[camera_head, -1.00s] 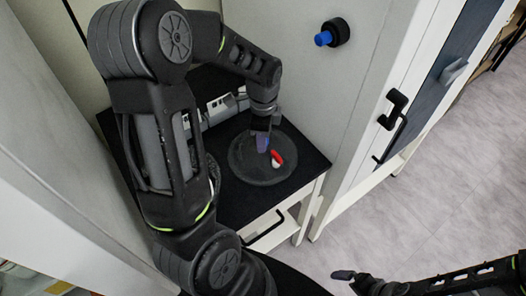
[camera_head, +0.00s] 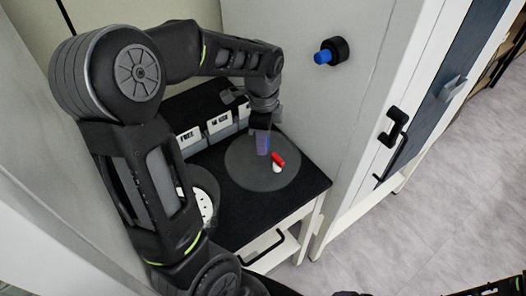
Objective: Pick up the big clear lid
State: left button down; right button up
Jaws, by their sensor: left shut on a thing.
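The big clear lid (camera_head: 240,174) shows as a round, see-through grey disc over the black top of the white stand. A red and white fitting (camera_head: 279,161) sits on it. My left gripper (camera_head: 263,148) reaches down from above, beside the fitting. It is shut on the lid near its middle; the exact grip is hard to make out. I cannot tell how far the lid is from the black top.
A round white part with holes (camera_head: 205,204) is partly behind my left arm. Several small white boxes (camera_head: 221,124) line the back of the black top (camera_head: 230,228). A grey cabinet with a blue knob (camera_head: 323,57) stands at the right. Open floor lies beyond.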

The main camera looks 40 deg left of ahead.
pick_arm(q)
jog(key=shift+r, duration=1.6)
